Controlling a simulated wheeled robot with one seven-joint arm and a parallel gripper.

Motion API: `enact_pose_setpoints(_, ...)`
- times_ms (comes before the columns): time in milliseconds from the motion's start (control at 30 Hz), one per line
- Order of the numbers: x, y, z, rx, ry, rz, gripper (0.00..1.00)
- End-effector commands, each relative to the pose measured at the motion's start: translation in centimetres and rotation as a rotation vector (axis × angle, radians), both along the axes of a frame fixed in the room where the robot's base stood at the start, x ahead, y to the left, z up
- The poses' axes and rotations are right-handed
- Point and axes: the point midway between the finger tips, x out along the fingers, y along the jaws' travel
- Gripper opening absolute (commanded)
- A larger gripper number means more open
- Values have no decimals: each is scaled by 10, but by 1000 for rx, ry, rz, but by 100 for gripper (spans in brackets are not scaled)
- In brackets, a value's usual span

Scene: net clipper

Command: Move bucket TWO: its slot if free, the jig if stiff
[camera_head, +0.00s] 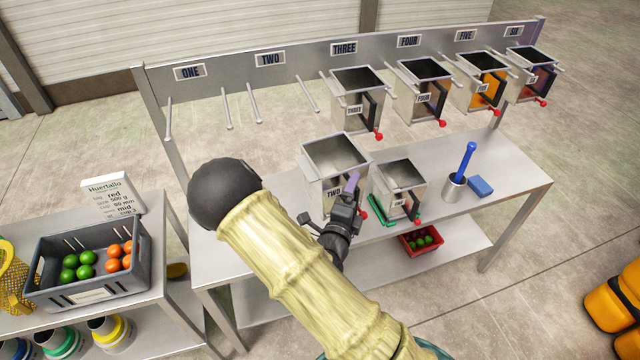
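Bucket TWO (318,183), a grey open-topped metal box with a "TWO" label, stands upright on the steel table, apart from the rack. The slot under the TWO sign (270,58) holds no bucket; its bare rods (254,104) stick out. My gripper (351,184) is at the front right of bucket TWO, by its red-knobbed lever (363,214). Whether its fingers are shut on anything is hidden. A smaller-looking grey bucket (402,178) stands just to the right, with a green piece (381,211) at its base; I cannot tell whether this is the jig.
Buckets THREE (352,117), FOUR (424,105), FIVE (480,92) and SIX (533,78) hang on the rack. Slot ONE is empty. A blue-handled brush in a cup (453,190) and a blue block (480,187) stand right. A crate of fruit (90,295) is left.

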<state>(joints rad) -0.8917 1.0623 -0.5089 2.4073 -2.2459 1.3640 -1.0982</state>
Motion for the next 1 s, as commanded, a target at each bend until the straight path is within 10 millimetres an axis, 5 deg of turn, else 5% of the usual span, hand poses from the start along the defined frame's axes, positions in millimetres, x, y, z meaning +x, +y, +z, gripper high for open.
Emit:
enact_pose_setpoints(200,-31,51,67,14,-8,-94,45)
enact_pose_setpoints(333,-51,72,89,5,-5,-119,45)
enact_pose_setpoints(1000,-53,81,96,0,-6,-126,45)
